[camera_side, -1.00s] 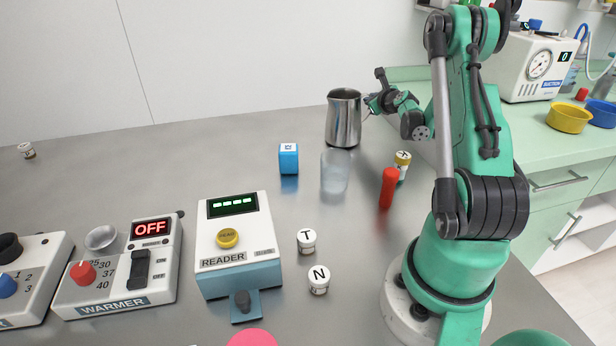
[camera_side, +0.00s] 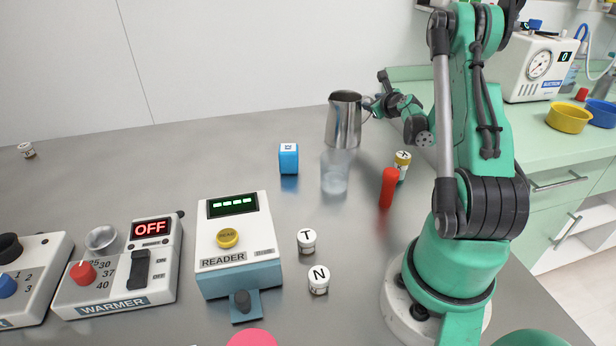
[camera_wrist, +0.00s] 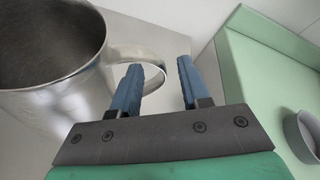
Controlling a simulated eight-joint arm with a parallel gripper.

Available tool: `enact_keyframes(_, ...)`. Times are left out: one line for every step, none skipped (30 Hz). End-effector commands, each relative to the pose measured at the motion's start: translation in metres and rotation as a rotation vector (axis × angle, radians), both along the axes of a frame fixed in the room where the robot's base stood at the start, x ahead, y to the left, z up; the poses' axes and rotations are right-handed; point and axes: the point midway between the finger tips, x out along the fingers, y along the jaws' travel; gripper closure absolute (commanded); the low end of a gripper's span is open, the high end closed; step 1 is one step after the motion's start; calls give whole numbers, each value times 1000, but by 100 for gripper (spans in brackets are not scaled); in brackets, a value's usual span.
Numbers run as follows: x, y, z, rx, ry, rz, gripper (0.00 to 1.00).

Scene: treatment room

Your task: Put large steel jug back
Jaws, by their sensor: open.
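The large steel jug (camera_side: 344,122) stands on the grey bench near the back wall, and seems to lean slightly in the side view. Its handle faces right, towards my gripper (camera_side: 371,106). In the wrist view the jug (camera_wrist: 45,75) fills the left side, with its open mouth at the upper left. There my gripper (camera_wrist: 158,85) is open. The left finger overlaps the handle loop, and the outer bend of the handle lies between the two fingers. The right finger is clear of it. I cannot tell whether the left finger touches the handle.
A clear beaker (camera_side: 334,172) stands just in front of the jug. A blue block (camera_side: 288,158), a red cylinder (camera_side: 388,187) and a lidded vial (camera_side: 402,165) are nearby. The reader (camera_side: 237,245) and warmer (camera_side: 125,270) stand at front left. The back left of the bench is mostly clear.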

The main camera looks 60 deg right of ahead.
Motion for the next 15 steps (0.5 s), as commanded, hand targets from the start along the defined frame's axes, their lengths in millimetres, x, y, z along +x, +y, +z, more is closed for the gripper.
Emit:
enact_keyframes(-6, 6, 3, 1, 0, -2, 59)
enact_keyframes(-9, 9, 5, 1, -1, -2, 59)
enact_keyframes(-13, 13, 7, 1, -1, -2, 59)
enact_keyframes(-16, 15, 8, 1, 0, -2, 59)
enact_keyframes(-18, 18, 9, 0, 1, -1, 59)
enact_keyframes(-21, 21, 11, 0, -1, -1, 59)
enact_keyframes(-22, 23, 12, 1, -1, -2, 59)
enact_keyframes(-24, 24, 12, 1, -1, -2, 59)
enact_keyframes(-25, 26, 13, 0, -1, -1, 59)
enact_keyframes(-26, 26, 13, -1, 0, -1, 59)
enact_keyframes(-27, 27, 14, -1, 0, -1, 59)
enact_keyframes(-27, 27, 14, -1, 0, -1, 59)
enact_keyframes(-27, 27, 14, -1, 0, -1, 59)
enact_keyframes(-27, 27, 14, -1, 0, -1, 59)
enact_keyframes(-27, 27, 14, -1, 0, -1, 59)
